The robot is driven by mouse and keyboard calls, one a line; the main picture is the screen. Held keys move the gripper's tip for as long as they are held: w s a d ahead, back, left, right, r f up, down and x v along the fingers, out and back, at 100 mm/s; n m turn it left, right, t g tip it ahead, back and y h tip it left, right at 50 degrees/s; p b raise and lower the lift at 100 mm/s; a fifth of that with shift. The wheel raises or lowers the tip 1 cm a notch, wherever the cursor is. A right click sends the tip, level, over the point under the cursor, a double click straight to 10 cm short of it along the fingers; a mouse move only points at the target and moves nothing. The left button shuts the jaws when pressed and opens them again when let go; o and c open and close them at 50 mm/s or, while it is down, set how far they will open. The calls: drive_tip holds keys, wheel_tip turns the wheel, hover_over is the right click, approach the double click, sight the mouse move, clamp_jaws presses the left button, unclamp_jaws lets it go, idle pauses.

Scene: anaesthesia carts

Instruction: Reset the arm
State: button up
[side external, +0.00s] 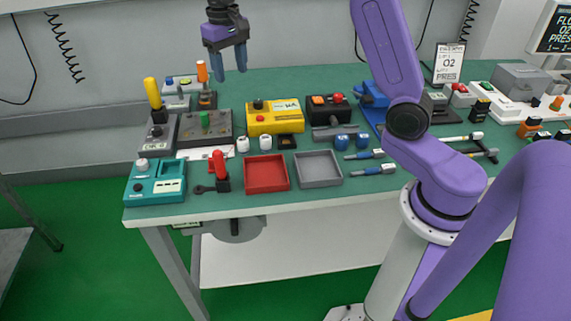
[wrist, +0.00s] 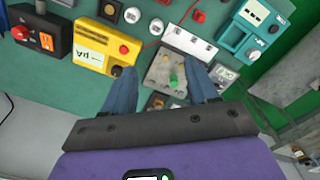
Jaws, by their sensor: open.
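My gripper (side external: 229,61) hangs at the upper left of the side external view, above the back of the green table. Its two blue fingers are apart with nothing between them. In the wrist view my gripper (wrist: 162,88) shows as two spread blue fingers. Below and beyond them is a dark grey plate with a green knob (wrist: 173,79). The same green knob (side external: 205,119) shows in the side external view, well below the gripper. My purple arm is raised and touches nothing that I can see.
The table is crowded. A yellow box (side external: 275,117), a teal box (side external: 155,182), a red tray (side external: 267,173) and a grey tray (side external: 319,168) stand on it. Tall orange (side external: 202,71) and yellow (side external: 152,93) handles rise near the gripper. Air around the gripper is clear.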

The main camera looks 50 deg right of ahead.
drive_tip(key=s+a+f+n, duration=0.1)
drive_tip(key=s+a+n, duration=0.15)
drive_tip(key=s, duration=0.65)
drive_tip(key=s+a+f+n, duration=0.15)
drive_tip(key=s+n, duration=0.25)
drive_tip(key=s, duration=0.5)
drive_tip(key=s+a+n, duration=0.3)
drive_tip(key=s+n, duration=0.1)
drive_tip(key=s, duration=0.4)
drive_tip(key=s+d+f+n, duration=0.3)
drive_tip(key=s+n, duration=0.1)
drive_tip(key=s, duration=0.6)
drive_tip(key=shift+s+d+y, duration=0.15)
drive_tip(key=shift+d+y, duration=0.25)
